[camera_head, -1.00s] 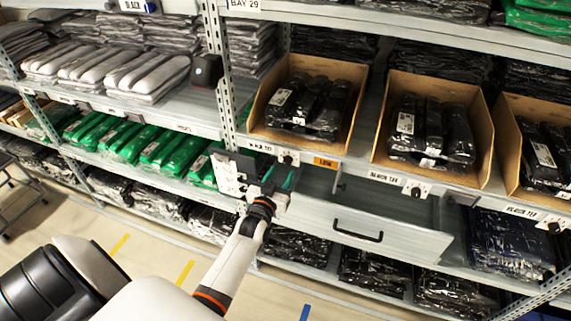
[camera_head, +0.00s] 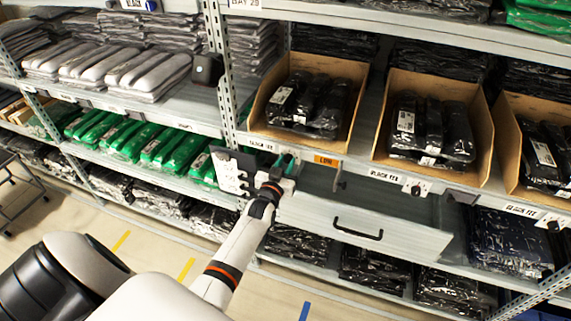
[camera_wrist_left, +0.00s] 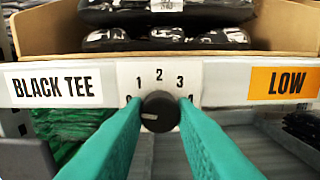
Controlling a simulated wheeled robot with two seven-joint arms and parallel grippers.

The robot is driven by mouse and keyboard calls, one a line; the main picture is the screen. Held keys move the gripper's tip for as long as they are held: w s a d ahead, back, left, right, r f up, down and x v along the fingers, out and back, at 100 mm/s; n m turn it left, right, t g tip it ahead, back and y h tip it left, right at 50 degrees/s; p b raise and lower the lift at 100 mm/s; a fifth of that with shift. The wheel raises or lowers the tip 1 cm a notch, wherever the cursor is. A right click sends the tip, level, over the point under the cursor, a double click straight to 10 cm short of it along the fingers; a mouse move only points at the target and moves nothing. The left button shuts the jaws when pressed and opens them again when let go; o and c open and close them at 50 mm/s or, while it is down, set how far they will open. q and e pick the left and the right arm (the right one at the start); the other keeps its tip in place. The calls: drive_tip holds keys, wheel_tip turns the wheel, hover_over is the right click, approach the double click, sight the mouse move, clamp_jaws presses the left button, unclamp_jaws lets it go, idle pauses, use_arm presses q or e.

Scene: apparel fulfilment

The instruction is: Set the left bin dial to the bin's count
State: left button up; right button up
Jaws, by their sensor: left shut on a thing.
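The left bin (camera_head: 258,128) is a brown open carton with three black bagged tees (camera_head: 313,103) showing in it. Its dial (camera_wrist_left: 160,118) is a black round knob on a white plate, with 1, 2 and 3 readable above it. My right gripper is not in view.
A BLACK TEE label (camera_wrist_left: 56,87) and an orange LOW tag (camera_wrist_left: 284,83) flank the dial. Below, a grey drawer (camera_head: 312,213) with a black handle sticks out. Two more cartons (camera_head: 480,158) with their own dials (camera_head: 416,187) stand to the right.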

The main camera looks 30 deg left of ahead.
use_arm(q)
drive_tip(key=shift+m, duration=0.4)
drive_tip(key=m, duration=0.3)
drive_tip(key=shift+f, duration=0.1)
drive_tip(key=m+b, duration=0.1)
drive_tip(key=m, duration=0.2)
drive_tip(key=shift+m, duration=0.3)
drive_tip(key=m+b, duration=0.1)
drive_tip(key=m, duration=0.3)
drive_tip(key=shift+b, duration=0.3)
drive_tip(key=shift+m+b, duration=0.7)
drive_tip(key=shift+m, duration=1.4)
drive_tip(key=o, duration=1)
drive_tip(key=shift+s, duration=0.1)
